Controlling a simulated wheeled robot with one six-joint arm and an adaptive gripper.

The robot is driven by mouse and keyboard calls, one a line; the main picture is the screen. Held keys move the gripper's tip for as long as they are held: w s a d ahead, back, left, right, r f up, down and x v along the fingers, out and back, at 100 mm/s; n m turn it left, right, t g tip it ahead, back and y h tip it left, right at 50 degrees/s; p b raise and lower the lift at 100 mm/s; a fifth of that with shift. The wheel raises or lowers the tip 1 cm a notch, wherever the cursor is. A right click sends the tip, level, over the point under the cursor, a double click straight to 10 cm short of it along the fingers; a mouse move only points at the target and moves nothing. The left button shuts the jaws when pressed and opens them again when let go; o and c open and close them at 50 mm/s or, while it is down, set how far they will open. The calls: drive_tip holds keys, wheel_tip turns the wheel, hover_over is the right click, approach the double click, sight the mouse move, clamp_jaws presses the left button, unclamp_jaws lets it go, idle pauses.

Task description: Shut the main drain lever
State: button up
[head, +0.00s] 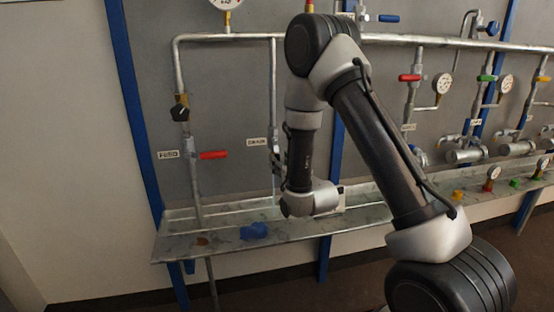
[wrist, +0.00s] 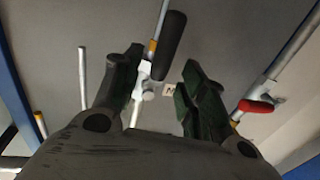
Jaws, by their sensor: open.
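A lever with a long black handle (wrist: 169,44) shows in the wrist view on a grey pipe with a pale valve body (wrist: 145,82). The handle lies at a small angle to its pipe, nearly along it. My gripper (wrist: 162,62) is open, with one dark finger on each side of the valve in the picture. I see no finger touching the handle, and the distance in depth is unclear. A small label (wrist: 171,90) beside the valve is partly covered and not fully readable. In the head view my arm hides my fingers and much of that pipe.
A red lever (head: 214,155) sits crosswise beside a label on the left pipe. Another red lever (wrist: 256,106) shows in the wrist view. A shelf (head: 185,240) runs below the panel, with a blue object (head: 254,231) on it. Blue posts (head: 130,90) and gauges flank the pipes.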

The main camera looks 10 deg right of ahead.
sight(277, 157)
drive_tip(key=shift+w+a, duration=0.2)
drive_tip(key=shift+w, duration=0.75)
drive_tip(key=shift+w+a, duration=0.15)
drive_tip(key=shift+w, duration=0.8)
drive_tip(key=shift+c, duration=0.2)
clamp_jaws()
